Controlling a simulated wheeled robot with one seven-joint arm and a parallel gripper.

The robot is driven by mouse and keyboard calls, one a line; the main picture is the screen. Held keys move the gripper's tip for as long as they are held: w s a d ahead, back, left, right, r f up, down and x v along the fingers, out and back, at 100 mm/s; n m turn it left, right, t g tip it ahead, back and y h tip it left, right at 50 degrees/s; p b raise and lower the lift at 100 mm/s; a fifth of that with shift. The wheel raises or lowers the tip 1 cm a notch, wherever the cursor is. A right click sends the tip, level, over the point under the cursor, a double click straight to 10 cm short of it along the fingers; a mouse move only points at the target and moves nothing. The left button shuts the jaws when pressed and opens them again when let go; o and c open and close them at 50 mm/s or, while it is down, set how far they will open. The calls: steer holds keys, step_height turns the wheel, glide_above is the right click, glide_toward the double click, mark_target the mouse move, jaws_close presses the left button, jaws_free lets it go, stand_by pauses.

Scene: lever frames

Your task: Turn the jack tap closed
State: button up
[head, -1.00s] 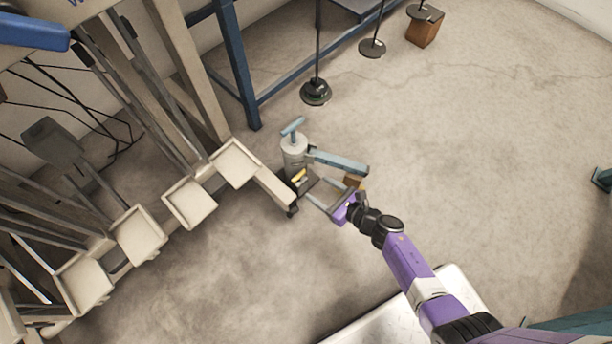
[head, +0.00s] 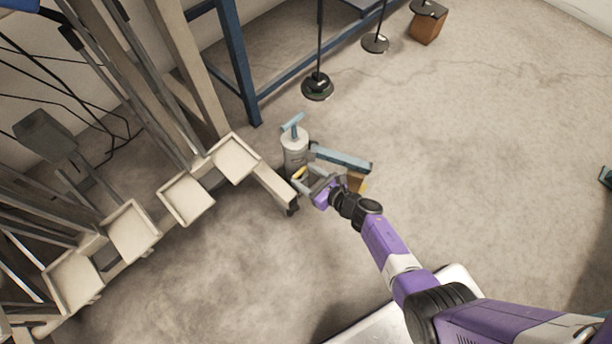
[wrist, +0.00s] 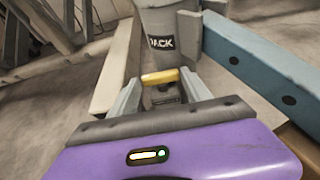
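The jack is a grey-white cylinder (head: 295,150) with a light blue T-handle (head: 293,123) on top, standing on the floor. Its "JACK" label (wrist: 160,42) shows in the wrist view. The tap is a small yellow bar (wrist: 160,77) low on the jack's near side; it also shows in the head view (head: 299,173). My gripper (head: 307,178) is low beside the jack, pointing at the tap. In the wrist view my gripper's fingers (wrist: 161,82) are apart, one on each side of the yellow bar's ends. Whether they touch it is unclear.
A light blue beam (head: 342,158) lies just right of the jack, above a brown block (head: 356,181). A beige frame leg (head: 275,186) stands close on the left. A blue steel frame (head: 240,70) is behind. Floor to the right is clear.

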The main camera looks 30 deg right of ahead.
steer(key=c, duration=0.8)
steer(key=shift+f, duration=0.1)
steer(key=shift+f+b, duration=0.1)
steer(key=shift+b, duration=0.4)
steer(key=shift+m+h+b, duration=0.3)
steer(key=shift+m+h, duration=0.1)
steer(key=shift+h, duration=0.2)
steer(key=shift+a+m+t+b, duration=0.1)
steer(key=shift+m+t+b, duration=0.2)
steer(key=shift+r+h, duration=0.2)
steer(key=shift+h, duration=0.1)
steer(key=o, duration=1.1)
